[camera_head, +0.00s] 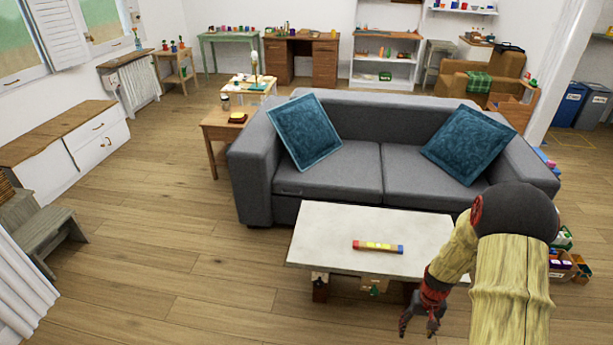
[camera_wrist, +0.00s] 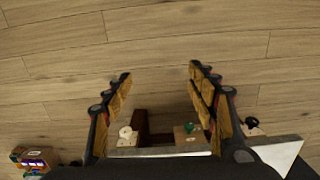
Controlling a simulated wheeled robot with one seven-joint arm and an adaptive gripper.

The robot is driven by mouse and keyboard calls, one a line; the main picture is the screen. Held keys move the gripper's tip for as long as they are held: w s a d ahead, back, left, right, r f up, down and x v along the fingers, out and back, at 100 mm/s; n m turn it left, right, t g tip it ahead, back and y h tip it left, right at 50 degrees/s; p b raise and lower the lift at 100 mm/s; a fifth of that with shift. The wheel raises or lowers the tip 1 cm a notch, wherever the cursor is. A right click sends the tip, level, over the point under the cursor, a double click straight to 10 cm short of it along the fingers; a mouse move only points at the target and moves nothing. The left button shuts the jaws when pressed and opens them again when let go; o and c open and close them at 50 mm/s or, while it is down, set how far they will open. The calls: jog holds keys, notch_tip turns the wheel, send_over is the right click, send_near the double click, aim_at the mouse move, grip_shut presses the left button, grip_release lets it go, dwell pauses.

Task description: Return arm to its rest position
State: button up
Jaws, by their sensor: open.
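My gripper (camera_head: 421,322) hangs at the end of my bent arm in the head view, at the front right of the pale coffee table (camera_head: 335,228). In the wrist view my gripper (camera_wrist: 160,75) has its two fingers wide apart, with only wood floor showing between the tips. It is open and holds nothing. A small bar with red, yellow and blue parts (camera_head: 378,247) lies on the tabletop, apart from my gripper.
A grey sofa (camera_head: 330,174) with two teal cushions stands behind the table. Boxes of coloured items (camera_head: 567,268) sit on the floor to the right; one box (camera_wrist: 35,160) shows in the wrist view. Wood floor (camera_head: 170,235) is clear to the left.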

jog(key=s+a+r+n+t+p, duration=0.1)
jog(key=s+a+r, duration=0.4)
jog(key=r, duration=1.1)
jog(key=s+a+r+n+t+p, duration=0.1)
jog(key=s+a+r, duration=0.4)
jog(key=r, duration=1.1)
jog(key=s+a+r+n+t+p, duration=0.1)
jog(key=s+a+r+t, duration=0.3)
jog(key=a+r, duration=0.6)
jog(key=p+v, duration=0.1)
jog(key=v, duration=0.5)
jog(key=shift+w+r+p, duration=0.3)
jog(key=shift+r+p, duration=0.1)
